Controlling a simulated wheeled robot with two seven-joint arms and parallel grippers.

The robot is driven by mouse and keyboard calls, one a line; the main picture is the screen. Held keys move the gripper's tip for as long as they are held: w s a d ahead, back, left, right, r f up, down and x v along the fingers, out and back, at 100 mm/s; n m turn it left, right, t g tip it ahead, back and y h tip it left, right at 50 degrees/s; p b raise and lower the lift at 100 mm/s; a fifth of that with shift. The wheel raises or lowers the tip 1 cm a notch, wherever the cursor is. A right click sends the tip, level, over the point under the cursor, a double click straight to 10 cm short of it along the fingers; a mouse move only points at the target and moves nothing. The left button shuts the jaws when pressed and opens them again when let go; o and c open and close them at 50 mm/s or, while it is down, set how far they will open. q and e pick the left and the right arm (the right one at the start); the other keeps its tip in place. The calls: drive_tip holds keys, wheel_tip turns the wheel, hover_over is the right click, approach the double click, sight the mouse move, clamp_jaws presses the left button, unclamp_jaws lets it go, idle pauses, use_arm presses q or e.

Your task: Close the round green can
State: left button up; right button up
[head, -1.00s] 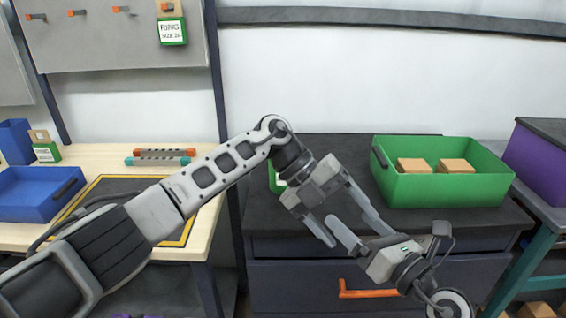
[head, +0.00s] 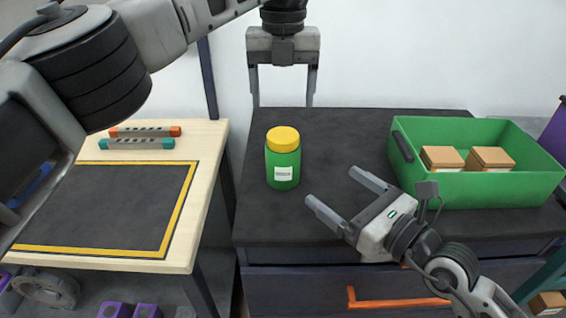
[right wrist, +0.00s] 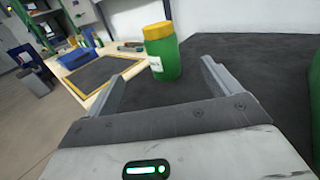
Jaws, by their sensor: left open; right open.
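The round green can (head: 283,167) stands upright on the dark cabinet top, with a yellow lid (head: 283,139) on its mouth. Whether the lid is fully tightened I cannot tell. My left gripper (head: 283,103) is open and points down, above and behind the can, with nothing between its fingers. My right gripper (head: 331,190) is open and empty, low to the right of the can, its fingers pointing toward it but apart from it. In the right wrist view the can (right wrist: 165,62) stands beyond the open fingertips, its yellow lid (right wrist: 158,31) on top.
A green bin (head: 480,190) with cardboard boxes (head: 442,158) stands to the right on the dark top (head: 340,130). A wooden table (head: 206,170) with a yellow-edged black mat (head: 110,205) and two bars is at left. An orange drawer handle (head: 395,303) is below.

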sight(282, 149)
drive_tip(key=x, duration=1.6)
use_arm(q)
drive_tip(key=shift+w, duration=0.1)
use_arm(e)
clamp_jaws()
use_arm(q)
drive_tip(key=shift+f, duration=4.05)
use_arm(e)
drive_tip(key=shift+d, duration=0.1)
